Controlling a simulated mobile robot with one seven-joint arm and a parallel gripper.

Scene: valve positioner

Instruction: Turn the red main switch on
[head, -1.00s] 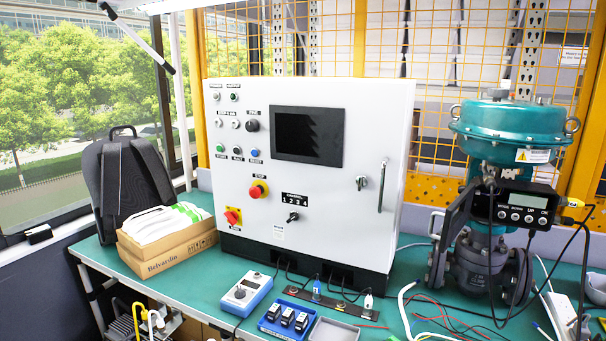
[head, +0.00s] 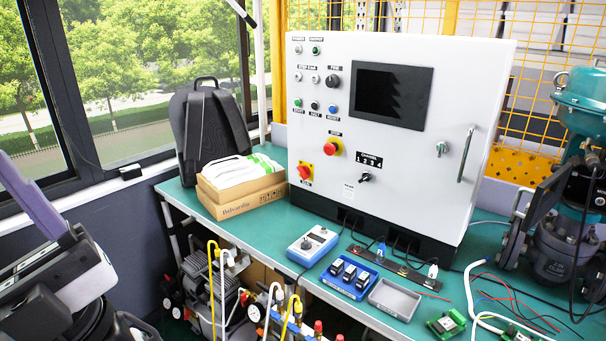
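The red main switch (head: 304,172) is a red rotary handle on a yellow plate, low on the left of the white control cabinet's front (head: 400,180). Its exact handle angle is too small to read. A round red stop button (head: 331,147) on a yellow plate sits above and to the right of it. Parts of my arm, white, black and purple, show at the left edge, well apart from the cabinet. I cannot make out the gripper's fingertips. Nothing touches the switch.
A cardboard box (head: 240,200) with white cloths and a black backpack (head: 212,130) stand left of the cabinet. A blue-white device (head: 313,245), a blue tray (head: 349,278) and a grey tray (head: 393,298) lie before it. Hoses and gauges stand below the table's front edge.

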